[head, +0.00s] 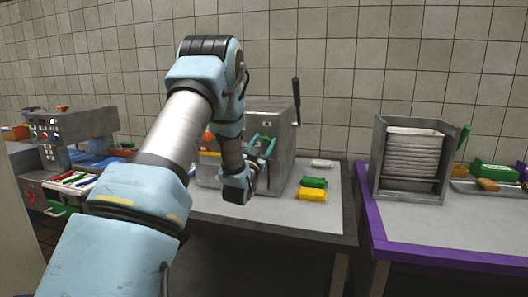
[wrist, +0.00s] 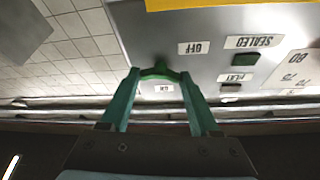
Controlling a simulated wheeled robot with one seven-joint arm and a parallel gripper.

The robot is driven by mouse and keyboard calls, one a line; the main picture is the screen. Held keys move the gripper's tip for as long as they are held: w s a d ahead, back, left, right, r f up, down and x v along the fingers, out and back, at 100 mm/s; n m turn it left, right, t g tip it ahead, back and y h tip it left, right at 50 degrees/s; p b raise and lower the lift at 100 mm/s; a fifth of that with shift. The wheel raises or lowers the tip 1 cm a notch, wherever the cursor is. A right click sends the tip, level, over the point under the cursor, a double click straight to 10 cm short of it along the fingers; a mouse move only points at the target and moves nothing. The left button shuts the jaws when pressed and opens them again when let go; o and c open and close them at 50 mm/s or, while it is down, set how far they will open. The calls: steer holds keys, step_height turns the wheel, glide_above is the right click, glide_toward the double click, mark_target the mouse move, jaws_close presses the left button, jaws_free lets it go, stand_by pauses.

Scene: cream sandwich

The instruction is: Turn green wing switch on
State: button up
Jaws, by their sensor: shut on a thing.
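The green wing switch (wrist: 160,72) sits on the grey panel of a machine (wrist: 150,30) in the wrist view. My gripper (wrist: 160,75) has its two teal fingers at either side of the switch's wings, shut on it. The wings run roughly crosswise in the picture. An upside-down OFF label (wrist: 194,48) is up and to the right of the switch; a small label just below it is hard to read. In the head view my gripper (head: 264,148) is against the front of the grey machine (head: 272,122); the switch is hidden there.
Green and yellow packets (head: 312,194) lie on the table (head: 300,218) right of the machine. A black lever (head: 296,100) rises at its right. A purple-edged table (head: 430,232) stands farther right.

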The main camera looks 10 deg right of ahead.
steer(key=m+g+b, duration=0.1)
steer(key=m+b, duration=0.1)
steer(key=m+h+b, duration=0.1)
steer(key=m+b, duration=0.1)
steer(key=shift+a+f+g+h, duration=0.1)
steer(key=shift+f+g+h, duration=0.2)
steer(key=shift+f+g, duration=0.1)
steer(key=shift+a+r+m+g+b, duration=0.15)
steer(key=shift+m+g+b, duration=0.8)
steer(key=shift+m+b, duration=1.35)
steer(key=shift+d+r+m+g+b, duration=0.2)
steer(key=shift+m+g+b, duration=0.7)
steer(key=shift+m+b, duration=1.4)
steer(key=shift+a+r+m+g+b, duration=0.2)
steer(key=shift+m+g+b, duration=0.75)
steer(key=shift+m+b, duration=1.3)
steer(key=shift+w+r+m+p, duration=0.1)
steer(key=shift+m+p, duration=0.4)
steer(key=shift+m, duration=0.25)
steer(key=o, duration=1.4)
steer(key=shift+c, duration=0.2)
steer(key=b+v, duration=0.1)
steer(key=v, duration=0.9)
steer(key=shift+s+a+b, duration=0.2)
steer(key=shift+a+b, duration=0.1)
steer(key=shift+b, duration=0.05)
